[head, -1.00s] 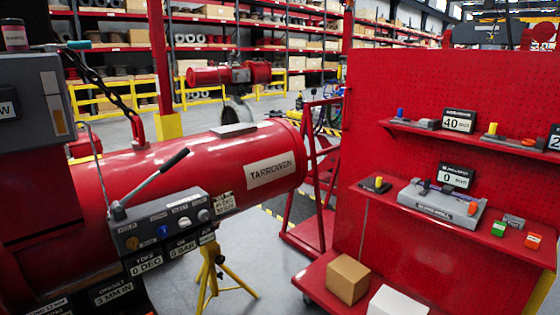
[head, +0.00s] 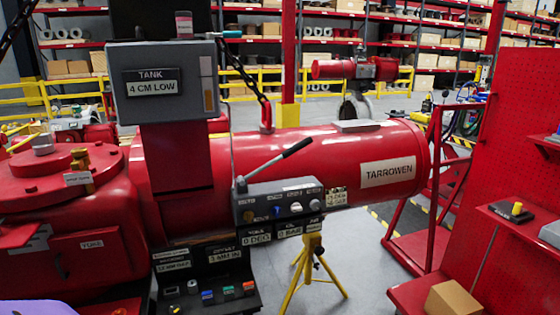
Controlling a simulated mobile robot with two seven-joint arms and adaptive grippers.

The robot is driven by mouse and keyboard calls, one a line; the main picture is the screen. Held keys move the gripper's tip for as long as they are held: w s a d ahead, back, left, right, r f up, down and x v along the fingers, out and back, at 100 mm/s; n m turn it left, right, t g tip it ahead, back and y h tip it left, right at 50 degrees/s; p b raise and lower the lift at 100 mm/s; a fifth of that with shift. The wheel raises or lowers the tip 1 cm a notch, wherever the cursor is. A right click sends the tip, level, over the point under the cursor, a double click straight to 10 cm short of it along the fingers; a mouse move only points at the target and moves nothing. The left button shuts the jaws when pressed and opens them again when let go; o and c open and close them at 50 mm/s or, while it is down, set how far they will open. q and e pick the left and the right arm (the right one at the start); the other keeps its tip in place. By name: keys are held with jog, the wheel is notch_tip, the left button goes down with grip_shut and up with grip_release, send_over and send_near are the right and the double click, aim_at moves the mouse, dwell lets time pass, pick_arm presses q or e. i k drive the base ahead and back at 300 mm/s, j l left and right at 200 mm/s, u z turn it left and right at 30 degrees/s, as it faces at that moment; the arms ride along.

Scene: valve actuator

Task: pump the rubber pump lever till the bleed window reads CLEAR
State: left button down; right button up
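The pump lever (head: 268,162) is a thin grey bar with a black grip. It slants up to the right from the left end of a grey control box (head: 290,201). The box sits against the red TARROWEN cylinder (head: 335,160) and has several knobs on its face. Small plates under it read 0 DEG and 0 BAR. A grey tank box (head: 165,105) reads TANK 4 CM LOW and has a narrow sight strip (head: 208,86). I cannot make out a bleed window reading CLEAR. Neither gripper is in view.
A dark tray (head: 208,288) with small coloured blocks stands below the control box. A yellow tripod (head: 312,258) stands under the cylinder. A red pegboard rack (head: 525,130) with a cardboard box (head: 453,299) is at right. Grey floor shows between tripod and rack.

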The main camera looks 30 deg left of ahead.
aim_at(304, 142)
jog(key=u, duration=0.8)
jog(key=i+u, duration=0.1)
jog(key=u, duration=0.3)
jog(key=i+l+u, duration=0.1)
jog(key=u, duration=0.25)
jog(key=l+u, duration=0.15)
jog(key=u, duration=0.25)
jog(key=i+l+u, duration=0.1)
jog(key=u, duration=0.25)
jog(key=i+l+u, duration=0.1)
jog(key=l+u, duration=0.7)
jog(key=l, duration=0.2)
jog(key=l+u, duration=0.3)
jog(key=l, duration=0.8)
jog(key=k, duration=0.05)
